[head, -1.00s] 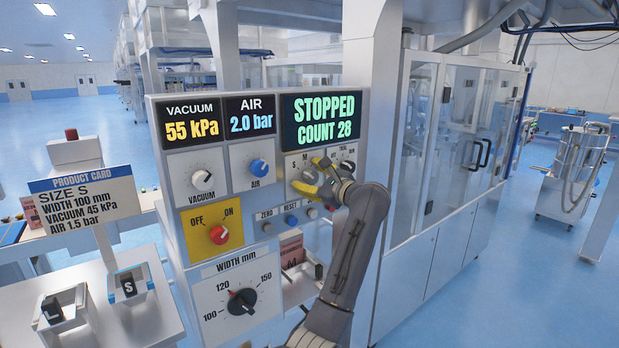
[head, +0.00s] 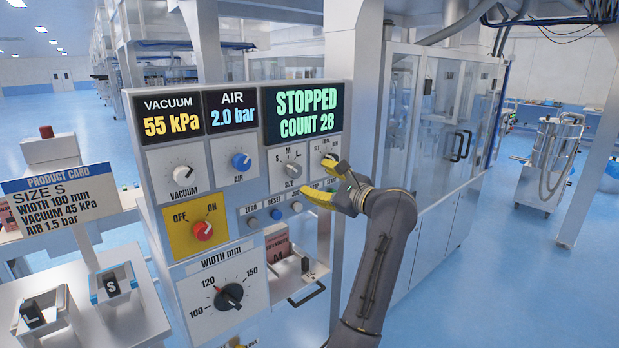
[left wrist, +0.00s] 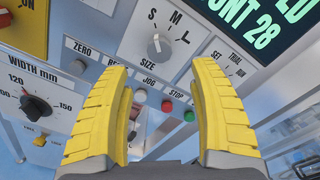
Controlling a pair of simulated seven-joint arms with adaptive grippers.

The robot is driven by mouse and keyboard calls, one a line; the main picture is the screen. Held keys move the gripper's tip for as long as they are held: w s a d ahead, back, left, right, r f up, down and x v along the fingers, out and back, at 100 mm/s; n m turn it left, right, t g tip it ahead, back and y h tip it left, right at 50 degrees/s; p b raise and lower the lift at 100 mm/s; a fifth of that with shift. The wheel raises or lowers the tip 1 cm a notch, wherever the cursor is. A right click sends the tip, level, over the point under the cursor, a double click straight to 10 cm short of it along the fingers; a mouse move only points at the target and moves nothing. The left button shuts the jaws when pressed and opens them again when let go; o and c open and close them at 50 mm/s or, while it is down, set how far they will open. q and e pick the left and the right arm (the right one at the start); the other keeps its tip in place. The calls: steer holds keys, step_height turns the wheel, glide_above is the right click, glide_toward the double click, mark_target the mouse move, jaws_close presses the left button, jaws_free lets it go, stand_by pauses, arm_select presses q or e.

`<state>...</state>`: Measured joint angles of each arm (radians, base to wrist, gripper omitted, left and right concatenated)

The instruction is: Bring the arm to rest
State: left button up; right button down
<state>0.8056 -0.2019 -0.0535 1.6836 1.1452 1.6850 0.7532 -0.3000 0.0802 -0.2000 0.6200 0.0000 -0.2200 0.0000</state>
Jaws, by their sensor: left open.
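My left gripper (head: 318,181), with yellow fingers, is in front of the machine's control panel (head: 262,186) in the head view, just right of and below the SIZE knob (head: 293,171). In the left wrist view the two fingers (left wrist: 160,75) are spread apart with nothing between them. The grey SIZE knob (left wrist: 159,47) shows beyond the fingertips, clear of them; its white mark appears to point toward S. My right gripper is in neither view.
The display (head: 304,112) reads STOPPED, COUNT 28. The VACUUM screen (head: 169,116) shows 55 kPa and the AIR screen (head: 231,109) 2.0 bar. A product card (head: 58,194) says size S. A glass-doored cabinet (head: 446,130) stands behind my arm.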

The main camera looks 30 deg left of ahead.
arm_select(q)
steer(key=shift+s+d, duration=0.2)
steer(key=shift+d, duration=0.3)
